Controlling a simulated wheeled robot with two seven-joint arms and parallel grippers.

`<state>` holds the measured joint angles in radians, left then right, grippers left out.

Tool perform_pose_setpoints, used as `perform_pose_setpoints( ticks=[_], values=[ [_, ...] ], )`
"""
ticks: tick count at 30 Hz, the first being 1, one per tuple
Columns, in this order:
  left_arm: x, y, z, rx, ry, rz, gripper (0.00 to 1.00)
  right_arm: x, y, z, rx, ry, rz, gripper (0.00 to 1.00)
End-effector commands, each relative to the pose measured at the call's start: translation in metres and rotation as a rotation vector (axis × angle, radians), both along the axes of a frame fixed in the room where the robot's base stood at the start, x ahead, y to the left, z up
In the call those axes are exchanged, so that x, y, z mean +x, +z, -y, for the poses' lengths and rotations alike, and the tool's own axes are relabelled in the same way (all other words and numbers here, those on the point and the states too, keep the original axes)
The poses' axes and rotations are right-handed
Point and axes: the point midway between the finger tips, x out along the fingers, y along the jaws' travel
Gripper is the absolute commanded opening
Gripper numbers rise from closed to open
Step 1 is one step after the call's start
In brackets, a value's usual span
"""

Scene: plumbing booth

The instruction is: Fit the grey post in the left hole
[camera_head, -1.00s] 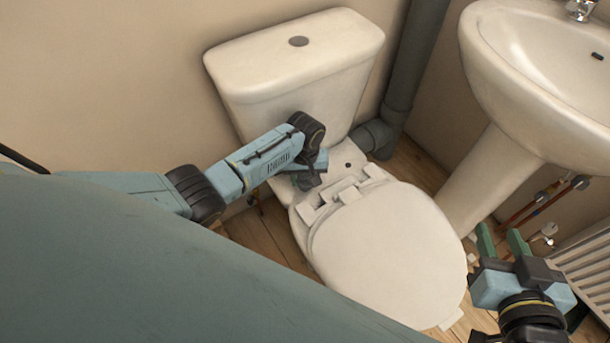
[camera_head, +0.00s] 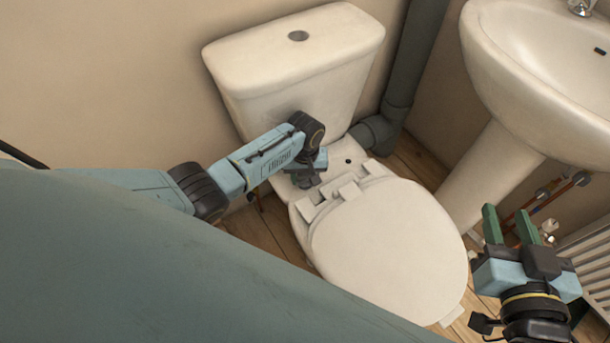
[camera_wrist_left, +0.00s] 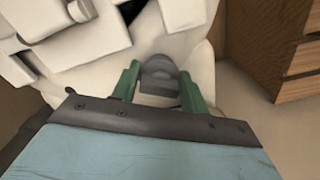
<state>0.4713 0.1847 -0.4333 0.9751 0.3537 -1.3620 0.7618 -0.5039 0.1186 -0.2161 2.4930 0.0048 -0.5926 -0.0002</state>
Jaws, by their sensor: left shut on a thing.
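The grey post (camera_wrist_left: 158,72) is between the green fingers of my left gripper (camera_wrist_left: 157,88) in the left wrist view. The gripper is shut on it. In the head view my left gripper (camera_head: 308,178) is over the left rear of the toilet pan, behind the seat hinge. The left hole is hidden by the gripper and post, so I cannot tell whether the post is in it. A dark hole (camera_head: 348,161) shows to the right on the pan's rear ledge. My right gripper (camera_head: 510,228) is open and empty at the lower right.
The closed toilet lid (camera_head: 390,245) and its white hinge blocks (camera_head: 347,190) lie in front of the left gripper. The cistern (camera_head: 300,75) stands close behind. A grey waste pipe (camera_head: 405,75), a basin (camera_head: 540,85) and a radiator (camera_head: 590,255) are to the right.

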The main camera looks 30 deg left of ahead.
Motion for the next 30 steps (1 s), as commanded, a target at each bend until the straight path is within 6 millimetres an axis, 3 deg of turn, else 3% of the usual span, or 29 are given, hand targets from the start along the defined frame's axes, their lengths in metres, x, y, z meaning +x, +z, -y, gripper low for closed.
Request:
perform_pose_setpoints(
  ticks=[11, 12, 17, 25, 30],
  values=[
    [0.000, -0.002, 0.000, -0.001, -0.001, 0.000, 0.20, 0.000, 0.001, 0.000, 0.000, 0.000, 0.000, 0.36],
    [0.000, -0.002, 0.000, -0.001, 0.000, 0.000, 0.49, 0.000, 0.001, 0.000, 0.000, 0.000, 0.000, 0.36],
    [0.000, -0.002, 0.000, -0.001, 0.000, 0.000, 0.69, 0.000, 0.001, 0.000, 0.000, 0.000, -0.001, 0.36],
    [0.000, -0.003, 0.000, 0.000, 0.000, 0.000, 0.69, 0.000, 0.000, 0.000, -0.001, 0.000, -0.004, 0.36],
    [0.000, -0.002, 0.000, 0.000, 0.000, 0.000, 0.69, -0.003, -0.011, 0.003, -0.017, -0.004, -0.061, 0.36]
  ],
)
